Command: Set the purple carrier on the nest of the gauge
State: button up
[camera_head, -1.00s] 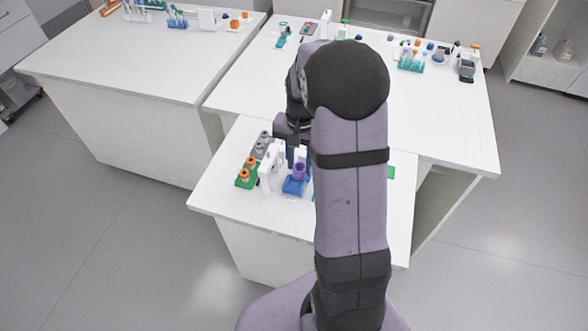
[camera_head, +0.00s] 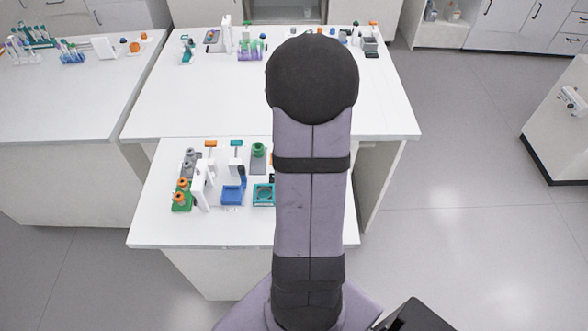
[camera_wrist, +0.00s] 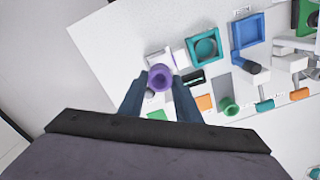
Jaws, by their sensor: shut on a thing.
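The purple carrier (camera_wrist: 160,77) is between my gripper's (camera_wrist: 158,92) fingers in the wrist view, which are shut on it. It shows an open round top and is held above the white table. Beyond it, a white piece (camera_wrist: 162,58) with a purple edge stands by a dark slot-like piece (camera_wrist: 190,80); this may be the gauge, but I cannot tell for sure. Its nest is not clearly visible. In the head view my arm hides the gripper, the carrier and that part of the table. The blue square tray (camera_head: 232,195) is empty.
A teal square tray (camera_head: 263,193) sits right of the blue tray. A white upright stand (camera_head: 203,185) and a green rack (camera_head: 182,200) with orange-topped pieces are at the left. A green round piece (camera_head: 258,149) stands behind. The table's front edge is clear.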

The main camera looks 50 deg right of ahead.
jog(key=shift+f+b, duration=1.9)
jog(key=shift+f, duration=0.15)
jog(key=shift+f+b, duration=0.45)
jog(key=shift+f, duration=0.35)
jog(key=shift+f, duration=0.1)
jog(key=o, duration=0.9)
jog(key=shift+o, duration=0.2)
jog(key=shift+w, duration=0.1)
jog(key=shift+w+d+r, duration=0.1)
jog(key=shift+d+r, duration=0.1)
jog(key=shift+r, duration=0.25)
jog(key=shift+s+a+r+b, duration=0.1)
jog(key=shift+s+r+b, duration=0.05)
jog(key=shift+r, duration=0.95)
jog(key=shift+s+r+b, duration=0.1)
jog(key=shift+r+b, duration=0.1)
jog(key=shift+r, duration=0.85)
jog(key=shift+s+a+r+b, duration=0.1)
jog(key=shift+s+r+b, duration=0.05)
jog(key=shift+r, duration=0.95)
